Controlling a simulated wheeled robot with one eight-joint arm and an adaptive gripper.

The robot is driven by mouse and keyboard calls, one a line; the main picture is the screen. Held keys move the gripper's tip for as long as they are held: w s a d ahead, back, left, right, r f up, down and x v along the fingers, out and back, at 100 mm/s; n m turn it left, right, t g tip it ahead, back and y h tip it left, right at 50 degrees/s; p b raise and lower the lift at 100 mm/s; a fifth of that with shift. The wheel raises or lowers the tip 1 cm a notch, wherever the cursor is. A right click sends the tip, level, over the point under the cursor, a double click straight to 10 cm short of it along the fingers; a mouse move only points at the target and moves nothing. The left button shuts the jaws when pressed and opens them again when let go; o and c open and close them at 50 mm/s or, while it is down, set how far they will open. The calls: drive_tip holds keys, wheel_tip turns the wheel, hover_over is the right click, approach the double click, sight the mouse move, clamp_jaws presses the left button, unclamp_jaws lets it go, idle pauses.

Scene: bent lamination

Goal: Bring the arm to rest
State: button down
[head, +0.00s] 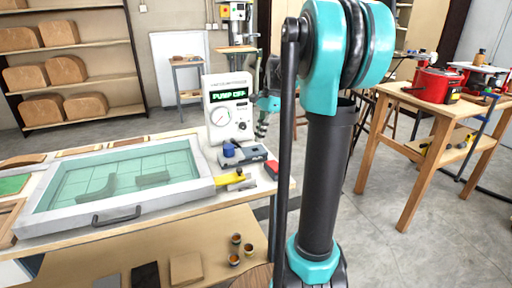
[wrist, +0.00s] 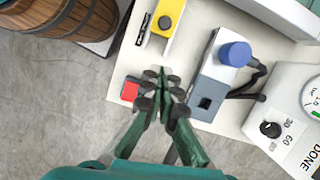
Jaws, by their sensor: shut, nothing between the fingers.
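My gripper (wrist: 161,78) is shut and empty in the wrist view, its green fingers meeting at the tips. It appears above the table's edge, beside a red block (wrist: 130,91) and a grey box with a blue knob (wrist: 235,53). In the head view part of my gripper (head: 262,124) shows to the right of the pump unit, partly hidden behind my own upright arm (head: 322,180). The fingertips are too small there to make out.
The pump unit (head: 229,108) reads "PUMP OFF". A framed glass-topped press (head: 205,190) with a handle fills the worktable's left. A wooden table (head: 415,100) with red equipment stands right. Open floor lies between.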

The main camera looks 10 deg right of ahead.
drive_tip(key=s+a+f+n+t+h, duration=0.1)
drive_tip(key=s+f+n+t+h, duration=0.2)
drive_tip(key=s+f+n, duration=1.1)
drive_tip(key=s+f+t, duration=0.2)
drive_tip(key=s+f, duration=0.3)
drive_tip(key=s, duration=0.2)
drive_tip(key=shift+a+f+n, duration=0.25)
drive_tip(key=shift+f+n, duration=0.05)
drive_tip(key=shift+f, duration=0.05)
drive_tip(key=shift+s, duration=0.15)
